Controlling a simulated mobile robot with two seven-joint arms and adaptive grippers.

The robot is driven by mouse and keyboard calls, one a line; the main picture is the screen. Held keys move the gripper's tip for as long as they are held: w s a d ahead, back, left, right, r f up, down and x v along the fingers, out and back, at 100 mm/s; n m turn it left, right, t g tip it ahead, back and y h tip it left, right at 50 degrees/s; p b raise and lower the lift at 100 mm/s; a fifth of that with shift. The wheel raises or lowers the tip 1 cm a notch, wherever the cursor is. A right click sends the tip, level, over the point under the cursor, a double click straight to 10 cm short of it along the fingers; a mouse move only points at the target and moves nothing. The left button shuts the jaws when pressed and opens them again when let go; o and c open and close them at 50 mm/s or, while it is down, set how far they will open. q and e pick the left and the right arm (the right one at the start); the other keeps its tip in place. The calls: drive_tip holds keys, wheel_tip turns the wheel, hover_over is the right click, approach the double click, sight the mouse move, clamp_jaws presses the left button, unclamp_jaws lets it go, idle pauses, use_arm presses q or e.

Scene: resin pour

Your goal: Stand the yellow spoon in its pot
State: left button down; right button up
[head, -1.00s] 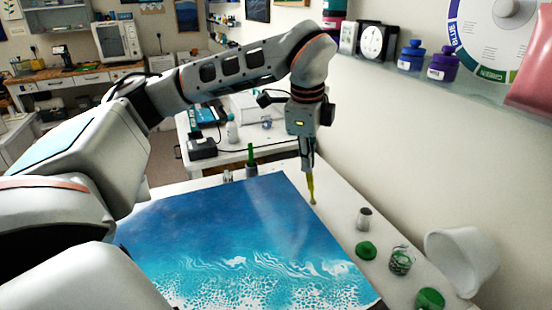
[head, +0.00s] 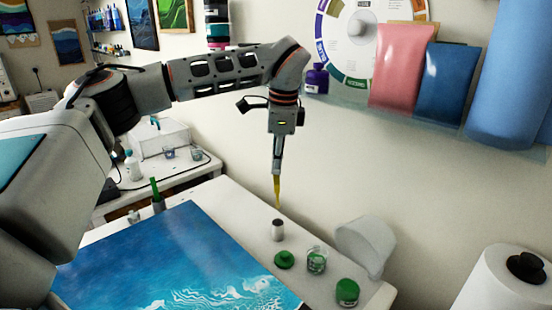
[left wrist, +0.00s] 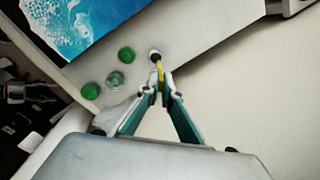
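The yellow spoon (head: 277,190) hangs upright, tip down, from my left gripper (head: 277,165), which is shut on its upper part. In the head view its lower end is just above a small grey pot (head: 278,232) on the white table, with a small gap between them. In the left wrist view the spoon (left wrist: 159,68) runs from the fingertips of my left gripper (left wrist: 160,88) toward the mouth of the pot (left wrist: 155,55). That view does not clearly show the gap. My right gripper is not in view.
A blue painting (head: 180,255) covers the table's left. A green stick stands in another pot (head: 159,205).

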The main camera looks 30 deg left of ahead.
sight(277, 194)
use_arm(q)
wheel_tip(277, 194, down, 7)
drive_tip(key=b, duration=0.4)
drive_tip(key=shift+f+b, duration=1)
drive_tip(key=shift+f, duration=0.25)
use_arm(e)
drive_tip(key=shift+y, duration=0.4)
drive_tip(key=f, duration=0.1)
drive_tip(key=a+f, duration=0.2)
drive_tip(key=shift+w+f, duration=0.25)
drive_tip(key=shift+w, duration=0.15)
use_arm(q)
drive_tip(key=c, duration=2.2)
unclamp_jaws()
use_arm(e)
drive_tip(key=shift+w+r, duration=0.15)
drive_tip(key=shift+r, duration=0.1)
